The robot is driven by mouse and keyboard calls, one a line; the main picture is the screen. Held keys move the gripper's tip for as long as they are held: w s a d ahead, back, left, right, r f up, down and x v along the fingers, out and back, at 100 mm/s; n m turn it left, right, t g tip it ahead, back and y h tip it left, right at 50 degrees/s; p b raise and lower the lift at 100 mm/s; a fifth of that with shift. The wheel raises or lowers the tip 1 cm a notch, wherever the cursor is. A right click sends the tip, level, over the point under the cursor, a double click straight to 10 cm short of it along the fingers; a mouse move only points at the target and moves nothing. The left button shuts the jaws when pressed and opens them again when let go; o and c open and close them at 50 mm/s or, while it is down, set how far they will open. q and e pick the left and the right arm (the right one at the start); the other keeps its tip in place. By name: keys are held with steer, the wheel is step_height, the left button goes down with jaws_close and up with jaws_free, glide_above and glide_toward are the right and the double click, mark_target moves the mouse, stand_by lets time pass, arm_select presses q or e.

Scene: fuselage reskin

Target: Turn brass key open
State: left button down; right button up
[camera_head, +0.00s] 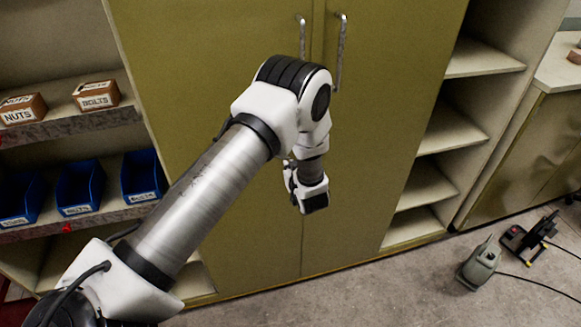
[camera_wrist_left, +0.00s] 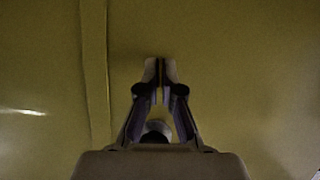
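My left gripper (camera_head: 314,202) is in front of the right door (camera_head: 365,170) of a tall olive-yellow cabinet, below the two door handles. In the head view its fingertips cannot be made out. In the left wrist view the fingers of the left gripper (camera_wrist_left: 160,70) are brought together, close to the olive door surface (camera_wrist_left: 230,70). A thin yellowish line shows between the fingertips; I cannot tell whether it is the brass key or the door behind. No key is clearly visible in either view. My right gripper is out of view.
Two metal handles (camera_head: 340,52) stand out near the top of the doors. Shelves with blue bins (camera_head: 143,177) and small labelled boxes (camera_head: 96,95) are at left. Open shelves (camera_head: 440,130) are at right. A grey-green device (camera_head: 480,264) with a cable lies on the floor.

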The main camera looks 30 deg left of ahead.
arm_select(q)
steer(key=shift+f+n+b, duration=0.2)
steer(key=shift+n+b, duration=0.2)
steer(key=shift+b, duration=0.1)
steer(key=shift+s+a+f+n+t+h+b, duration=0.1)
steer(key=shift+n+t+h+b, duration=0.2)
steer(key=shift+n+t+b, duration=2.6)
steer(key=shift+s+a+f+n+g+h+b, duration=0.1)
steer(key=shift+n+g+h+b, duration=0.8)
steer(key=shift+b, duration=4.55)
steer(key=shift+s+f+n+t+y+b, duration=0.1)
steer(key=shift+n+t+y+b, duration=0.2)
steer(key=shift+n+t+b, duration=2.15)
steer(key=g+b, duration=0.2)
steer(key=b, duration=0.1)
steer(key=shift+r, duration=0.1)
steer(key=c, duration=1.4)
jaws_free()
steer(key=shift+o, duration=0.2)
